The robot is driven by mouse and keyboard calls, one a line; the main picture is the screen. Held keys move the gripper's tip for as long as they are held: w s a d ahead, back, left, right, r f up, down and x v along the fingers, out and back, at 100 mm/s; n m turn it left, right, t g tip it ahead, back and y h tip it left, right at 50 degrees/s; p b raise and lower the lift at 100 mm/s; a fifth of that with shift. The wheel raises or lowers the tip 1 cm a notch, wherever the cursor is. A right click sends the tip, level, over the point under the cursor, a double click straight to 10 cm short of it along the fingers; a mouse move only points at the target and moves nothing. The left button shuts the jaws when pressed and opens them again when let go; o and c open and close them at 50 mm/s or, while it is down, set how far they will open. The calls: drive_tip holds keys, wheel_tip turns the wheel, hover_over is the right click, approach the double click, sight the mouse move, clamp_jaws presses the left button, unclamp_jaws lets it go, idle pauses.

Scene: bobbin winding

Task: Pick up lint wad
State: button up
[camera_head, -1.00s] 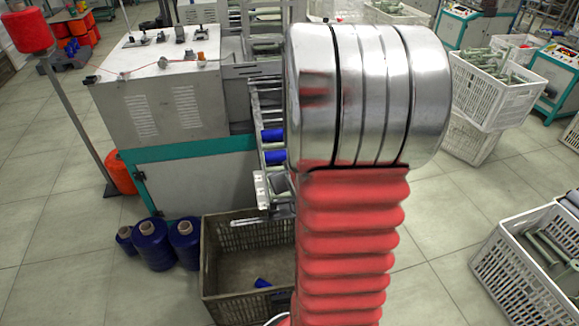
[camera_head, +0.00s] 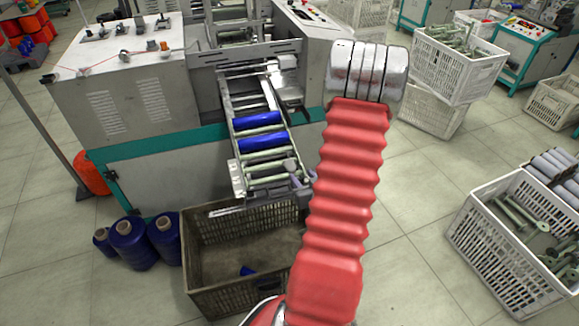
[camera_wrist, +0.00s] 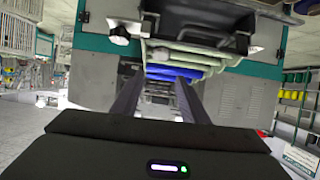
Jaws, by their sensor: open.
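In the head view my arm hides part of the chute's right side.
The grey and teal winding machine (camera_head: 125,100) carries the chute. A dirty crate (camera_head: 235,297) with a blue piece inside stands below it. Blue yarn cones (camera_head: 133,245) stand left of the crate. White crates (camera_head: 455,68) are at the right; floor between is clear.

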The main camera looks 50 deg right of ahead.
approach(289, 161)
drive_tip(key=shift+x, duration=1.55)
drive_tip(key=shift+d, duration=0.1)
drive_tip(key=shift+x, duration=2.6)
drive_tip(key=shift+c, duration=0.2)
drive_tip(key=c, duration=0.6)
